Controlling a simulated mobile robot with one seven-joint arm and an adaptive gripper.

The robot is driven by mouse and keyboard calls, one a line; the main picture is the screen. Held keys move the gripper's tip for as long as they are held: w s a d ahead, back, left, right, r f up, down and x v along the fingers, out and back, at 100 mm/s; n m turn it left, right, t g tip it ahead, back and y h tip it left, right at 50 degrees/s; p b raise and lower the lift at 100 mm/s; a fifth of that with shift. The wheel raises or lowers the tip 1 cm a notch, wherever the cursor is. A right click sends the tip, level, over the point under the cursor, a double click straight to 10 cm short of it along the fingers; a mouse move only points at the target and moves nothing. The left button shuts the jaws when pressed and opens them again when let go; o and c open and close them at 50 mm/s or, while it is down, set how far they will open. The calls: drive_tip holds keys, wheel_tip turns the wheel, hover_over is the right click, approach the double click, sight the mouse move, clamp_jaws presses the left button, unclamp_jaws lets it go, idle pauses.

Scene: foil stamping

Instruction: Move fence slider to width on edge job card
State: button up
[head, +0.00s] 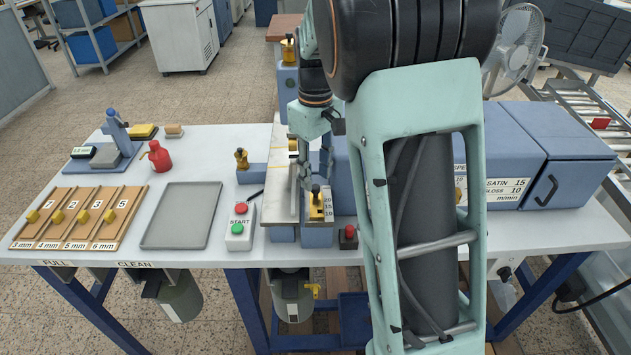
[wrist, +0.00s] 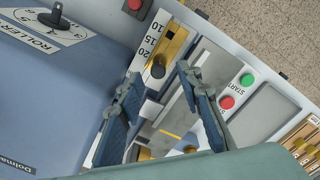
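The fence slider (head: 316,205) is a brass-yellow block with a black knob, on the front of the blue machine beside a scale reading 20, 15, 10. In the wrist view the slider (wrist: 174,46) lies along the scale (wrist: 149,43), its knob near the 15 and 20 marks. My gripper (head: 317,172) is above the slider, partly hidden by my arm in the head view. In the wrist view my gripper (wrist: 159,72) is open, its two fingers apart with the knob between their tips in the picture. Contact cannot be told. I cannot make out an edge job card.
A START button box (head: 240,228) stands left of the machine, and a red button (head: 348,236) to its right. A grey tray (head: 182,214), a wooden gauge rack (head: 82,217) and a red bottle (head: 159,157) are further left. The table front edge is close.

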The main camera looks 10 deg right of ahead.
sight(316, 188)
wheel_tip(316, 188, up, 9)
drive_tip(key=shift+f, duration=0.15)
idle(0.4)
